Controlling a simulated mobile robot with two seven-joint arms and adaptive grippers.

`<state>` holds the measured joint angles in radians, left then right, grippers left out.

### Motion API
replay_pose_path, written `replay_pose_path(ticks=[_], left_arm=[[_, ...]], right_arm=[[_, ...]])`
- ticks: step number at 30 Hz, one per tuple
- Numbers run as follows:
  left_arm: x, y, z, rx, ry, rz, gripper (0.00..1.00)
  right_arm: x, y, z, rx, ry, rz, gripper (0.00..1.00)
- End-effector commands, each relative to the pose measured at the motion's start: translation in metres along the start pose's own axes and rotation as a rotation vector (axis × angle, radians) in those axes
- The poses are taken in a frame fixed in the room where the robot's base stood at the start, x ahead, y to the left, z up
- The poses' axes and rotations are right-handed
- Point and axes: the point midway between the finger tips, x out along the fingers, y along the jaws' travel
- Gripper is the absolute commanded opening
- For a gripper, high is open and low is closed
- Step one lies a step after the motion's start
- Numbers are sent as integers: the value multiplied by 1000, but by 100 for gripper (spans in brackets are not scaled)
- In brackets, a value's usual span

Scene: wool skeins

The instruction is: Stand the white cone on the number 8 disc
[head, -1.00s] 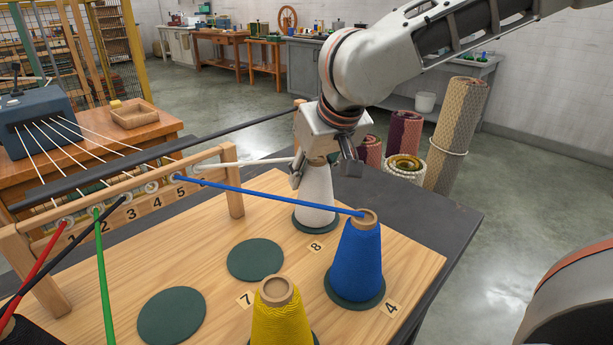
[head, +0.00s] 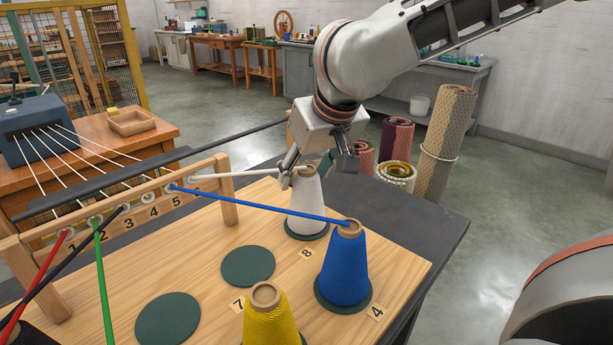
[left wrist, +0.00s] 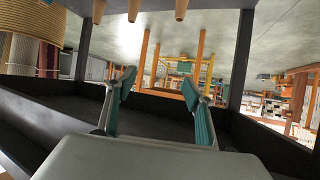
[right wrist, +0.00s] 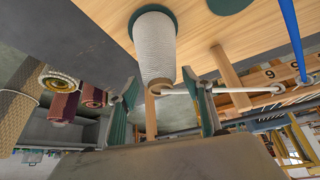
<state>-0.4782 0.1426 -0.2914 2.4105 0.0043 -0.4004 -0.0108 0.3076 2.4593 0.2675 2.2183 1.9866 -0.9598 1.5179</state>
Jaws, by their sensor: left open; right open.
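The white cone (head: 307,200) stands upright on a dark green disc (head: 292,233) beside the number 8 label (head: 306,253). A white strand runs from its top to the wooden guide rail. My right gripper (head: 320,165) is open just above the cone's top, its fingers apart on either side. In the right wrist view the white cone (right wrist: 155,45) shows beyond the open fingers (right wrist: 160,112), clear of them. My left gripper (left wrist: 155,100) is open and empty in the left wrist view; no cone is near it.
A blue cone (head: 344,266) stands on the number 4 disc, its blue strand crossing in front of the white cone. A yellow cone (head: 268,318) stands nearer. Two bare green discs (head: 248,266) lie left. The guide rail (head: 130,205) edges the board. Rolled rugs (head: 440,145) stand behind.

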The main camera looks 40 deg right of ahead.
Motion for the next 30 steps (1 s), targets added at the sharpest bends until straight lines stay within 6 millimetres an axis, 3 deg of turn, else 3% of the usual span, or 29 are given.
replay_pose_path(ticks=[1, 3, 10, 19, 30], left_arm=[[-3, -5, -3, 20, -2, -9, 53], [-5, -11, 4, 42, -24, -16, 53], [-11, -23, 26, 91, -80, -30, 53], [-15, -28, 44, 103, -122, -38, 53], [-15, -26, 41, 99, -115, -35, 53]], right_arm=[[-24, 1, -5, 2, 18, -3, 50], [-38, 1, -5, 2, 18, -3, 50], [-73, 1, -3, 1, 11, -1, 50], [-82, 0, 0, -1, 1, 0, 50], [-81, 0, 0, 0, 0, 0, 50]])
